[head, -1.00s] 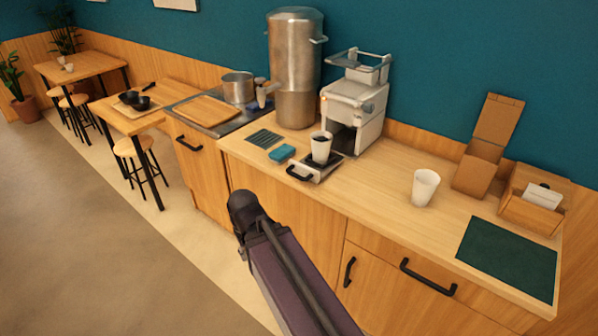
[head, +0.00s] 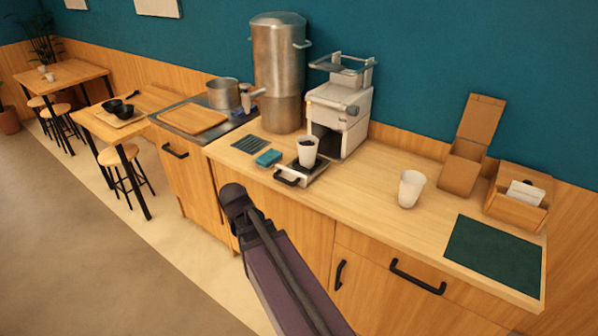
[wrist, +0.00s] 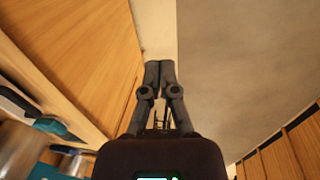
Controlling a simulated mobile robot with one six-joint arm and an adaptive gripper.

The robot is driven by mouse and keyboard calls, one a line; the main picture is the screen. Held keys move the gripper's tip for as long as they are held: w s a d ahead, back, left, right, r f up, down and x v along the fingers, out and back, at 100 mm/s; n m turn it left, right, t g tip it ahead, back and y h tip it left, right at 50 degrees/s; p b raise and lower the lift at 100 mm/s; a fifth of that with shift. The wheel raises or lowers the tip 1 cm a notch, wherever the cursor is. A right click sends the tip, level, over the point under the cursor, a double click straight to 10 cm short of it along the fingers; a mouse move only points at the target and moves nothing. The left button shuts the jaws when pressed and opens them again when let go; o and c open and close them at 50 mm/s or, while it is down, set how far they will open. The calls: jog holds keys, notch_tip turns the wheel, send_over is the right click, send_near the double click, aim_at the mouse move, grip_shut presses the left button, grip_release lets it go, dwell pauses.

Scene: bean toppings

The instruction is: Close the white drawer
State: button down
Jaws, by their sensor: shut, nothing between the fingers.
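The white machine (head: 345,112) stands on the counter against the teal wall. Its white drawer (head: 316,171) is pulled out at the front, with a black handle (head: 287,179). A white cup (head: 307,153) with dark contents stands on the drawer. My arm reaches up from the bottom of the head view, in front of the counter, below the drawer and left of it. The gripper's fingers do not show clearly there. In the wrist view my gripper (wrist: 159,66) is shut and empty, over the floor beside wooden panelling. The drawer cannot be made out in the wrist view.
A blue sponge (head: 269,158) and a dark mat (head: 250,145) lie left of the drawer. A steel urn (head: 278,75) stands behind. A second white cup (head: 411,189) stands to the right, before a cardboard box (head: 463,165). Counter between drawer and second cup is clear.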

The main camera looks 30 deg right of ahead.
jog(key=w+d+r+n+t+h, duration=0.2)
jog(key=w+d+n+h, duration=0.1)
jog(key=w+d+n, duration=0.8)
jog(key=n+h, duration=0.4)
jog(key=n, duration=0.4)
send_near(303, 172)
jog(key=shift+s+a+r+t, duration=0.2)
jog(key=shift+s+a+r, duration=0.05)
jog(key=shift+a+r, duration=0.25)
jog(key=shift+s+a+r+t, duration=0.2)
jog(key=shift+s+a+r, duration=0.1)
jog(key=shift+a+r, duration=0.2)
jog(key=shift+d, duration=0.1)
jog(key=shift+b+x, duration=1)
jog(key=shift+x, duration=0.05)
jog(key=shift+b+x, duration=2.7)
jog(key=shift+x, duration=1.2)
